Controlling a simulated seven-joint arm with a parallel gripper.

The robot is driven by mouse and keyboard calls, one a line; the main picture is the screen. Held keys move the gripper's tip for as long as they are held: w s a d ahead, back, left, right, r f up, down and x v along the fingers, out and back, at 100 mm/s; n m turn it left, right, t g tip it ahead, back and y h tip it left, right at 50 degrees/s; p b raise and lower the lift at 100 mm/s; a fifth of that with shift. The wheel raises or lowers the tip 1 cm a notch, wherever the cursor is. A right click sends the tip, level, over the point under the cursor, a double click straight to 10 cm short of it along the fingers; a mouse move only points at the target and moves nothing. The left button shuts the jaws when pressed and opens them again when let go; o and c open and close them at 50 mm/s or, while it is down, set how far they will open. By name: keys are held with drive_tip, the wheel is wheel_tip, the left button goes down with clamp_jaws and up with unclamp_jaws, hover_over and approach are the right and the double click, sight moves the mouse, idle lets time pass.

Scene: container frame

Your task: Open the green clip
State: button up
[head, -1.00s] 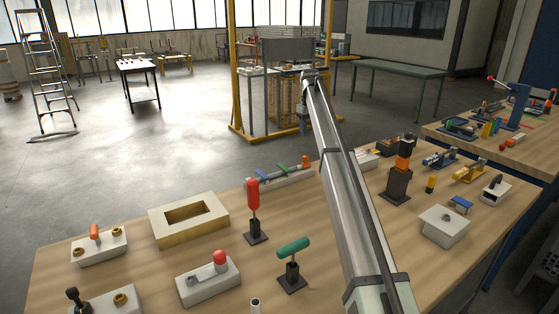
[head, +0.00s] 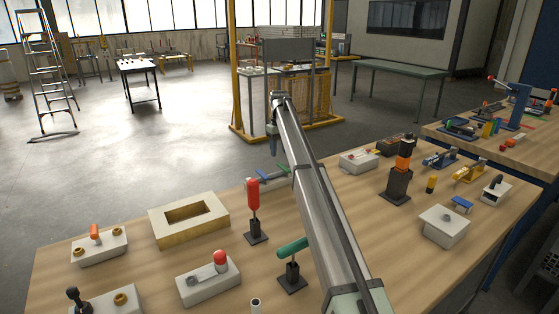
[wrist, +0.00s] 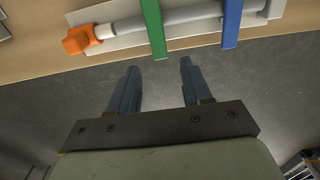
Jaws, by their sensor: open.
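The green clip (wrist: 153,28) is a flat green bar lying across a grey hose (wrist: 190,15) on a pale base, at the top of the wrist view. It also shows in the head view (head: 284,168), just left of my arm. My gripper (wrist: 160,66) is open and empty. Its two fingers point towards the hose, with the left fingertip near the green clip's end and the right one between it and the blue clip. Fingers and clip appear apart. In the head view my arm hides the hose's orange end.
A blue clip (wrist: 231,22) crosses the hose right of the green one. An orange end piece (wrist: 82,40) lies left. The base sits near the wooden table's back edge, with grey floor beyond. A red-handled tool (head: 253,195) stands nearer the head camera.

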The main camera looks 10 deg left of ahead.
sight(280, 164)
drive_tip(key=shift+f, duration=2.5)
clamp_jaws()
